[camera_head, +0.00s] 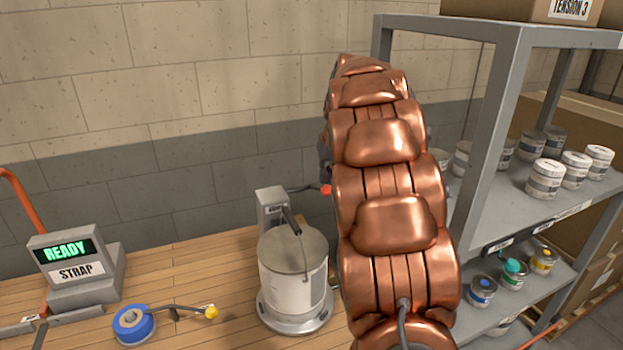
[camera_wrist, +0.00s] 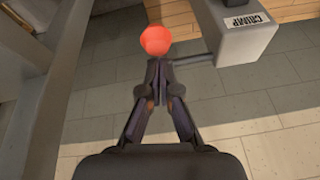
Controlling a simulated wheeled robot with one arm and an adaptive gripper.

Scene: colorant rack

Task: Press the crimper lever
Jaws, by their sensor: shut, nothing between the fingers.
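The crimper (camera_head: 272,207) is a grey post on the wooden bench in the head view. Its lever's red knob (camera_head: 326,189) sticks out to the right, beside my copper arm. The wrist view shows the crimper's grey housing (camera_wrist: 240,35) with a CRIMP label, the thin lever rod (camera_wrist: 196,61) and the round red knob (camera_wrist: 156,41). My gripper (camera_wrist: 157,68) is shut and empty, its fingertips at the knob's lower edge in that view. I cannot tell whether they touch it. My arm mostly hides the gripper in the head view.
A white lidded pail (camera_head: 292,283) stands in front of the crimper. Left of it are a blue reel (camera_head: 133,323), a yellow-tipped lever (camera_head: 211,312) and a STRAP unit (camera_head: 75,270) showing READY. A grey rack (camera_head: 497,125) with several tins stands close on the right.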

